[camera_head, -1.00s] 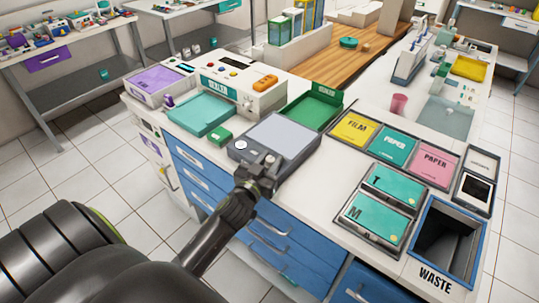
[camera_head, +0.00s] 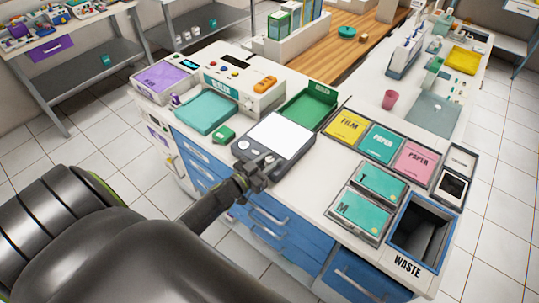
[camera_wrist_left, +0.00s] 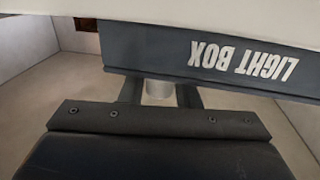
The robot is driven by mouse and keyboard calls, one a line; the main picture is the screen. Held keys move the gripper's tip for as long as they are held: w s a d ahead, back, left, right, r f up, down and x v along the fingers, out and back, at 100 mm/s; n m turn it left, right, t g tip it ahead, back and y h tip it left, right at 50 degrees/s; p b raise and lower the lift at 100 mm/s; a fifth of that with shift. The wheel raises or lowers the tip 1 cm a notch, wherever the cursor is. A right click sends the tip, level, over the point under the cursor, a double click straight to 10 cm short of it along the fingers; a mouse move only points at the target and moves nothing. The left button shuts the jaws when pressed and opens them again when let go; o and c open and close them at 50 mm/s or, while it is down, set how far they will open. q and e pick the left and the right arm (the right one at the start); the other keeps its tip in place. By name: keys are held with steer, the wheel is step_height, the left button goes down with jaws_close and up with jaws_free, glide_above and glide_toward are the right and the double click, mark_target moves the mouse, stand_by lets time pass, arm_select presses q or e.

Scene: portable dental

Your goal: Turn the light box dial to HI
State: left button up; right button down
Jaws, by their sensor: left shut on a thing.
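The light box (camera_head: 278,135) is a dark grey unit on the bench's front edge, and its panel glows bright white. Its front face with upside-down LIGHT BOX lettering fills the top of the left wrist view (camera_wrist_left: 160,52). My left gripper (camera_head: 259,170) is at the front edge of the box. In the left wrist view its two dark fingers stand either side of a pale round dial (camera_wrist_left: 159,90), and it is shut on it. The dial's marks and pointer cannot be read. In the head view the gripper hides the dial. My right gripper is out of view.
FILM and PAPER bins (camera_head: 345,127) stand to the right. A WASTE bin (camera_head: 398,243) is at the front right. Blue drawers (camera_head: 280,235) are below.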

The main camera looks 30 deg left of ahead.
arm_select(q)
steer(key=shift+r+m+g+h+p, duration=0.1)
steer(key=shift+m+g+h+p, duration=0.25)
steer(key=shift+m+h, duration=0.4)
steer(key=shift+h, duration=0.35)
steer(key=o, duration=0.9)
steer(key=shift+o, duration=0.2)
steer(key=b+v, duration=0.4)
steer(key=v, duration=1.3)
steer(key=shift+s, duration=0.15)
